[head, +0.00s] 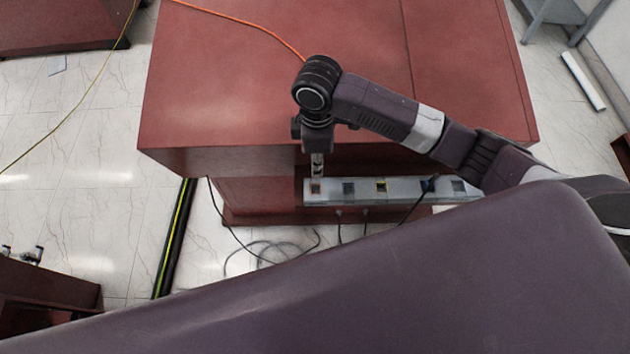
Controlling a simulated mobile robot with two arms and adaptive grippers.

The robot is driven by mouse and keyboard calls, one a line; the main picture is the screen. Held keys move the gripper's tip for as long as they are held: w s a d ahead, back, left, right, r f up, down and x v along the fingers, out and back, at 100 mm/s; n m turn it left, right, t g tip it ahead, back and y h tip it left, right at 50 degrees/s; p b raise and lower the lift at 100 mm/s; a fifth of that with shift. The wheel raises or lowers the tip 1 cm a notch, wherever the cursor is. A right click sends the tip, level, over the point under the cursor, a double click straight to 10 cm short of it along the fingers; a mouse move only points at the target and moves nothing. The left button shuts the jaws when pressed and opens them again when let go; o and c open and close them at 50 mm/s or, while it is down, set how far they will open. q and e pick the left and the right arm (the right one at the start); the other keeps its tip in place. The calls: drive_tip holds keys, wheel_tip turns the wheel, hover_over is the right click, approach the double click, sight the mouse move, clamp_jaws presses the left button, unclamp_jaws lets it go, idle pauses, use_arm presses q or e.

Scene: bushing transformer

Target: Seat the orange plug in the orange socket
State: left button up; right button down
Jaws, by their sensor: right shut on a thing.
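My right gripper (317,170) points straight down at the left end of a grey socket strip (418,191). It is shut on the orange plug, which the fingers hide almost completely. An orange cable (247,22) runs over the red desk top and passes behind my right wrist. My left gripper is not in view.
The red desk top (230,90) overhangs behind the strip. Black cables (265,246) lie on the floor below. My own body covers the lower part of the view.

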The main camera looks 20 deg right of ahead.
wheel_tip(320, 180, down, 6)
drive_tip(key=shift+a+r, duration=0.1)
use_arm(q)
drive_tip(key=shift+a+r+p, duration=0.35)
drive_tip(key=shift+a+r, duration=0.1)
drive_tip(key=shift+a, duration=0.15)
use_arm(e)
drive_tip(key=shift+f, duration=2.2)
drive_tip(key=shift+f, duration=0.15)
drive_tip(key=c, duration=1.9)
unclamp_jaws()
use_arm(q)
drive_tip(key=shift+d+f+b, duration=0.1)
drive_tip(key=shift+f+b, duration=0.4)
use_arm(e)
wheel_tip(320, 180, up, 12)
drive_tip(key=shift+r, duration=0.2)
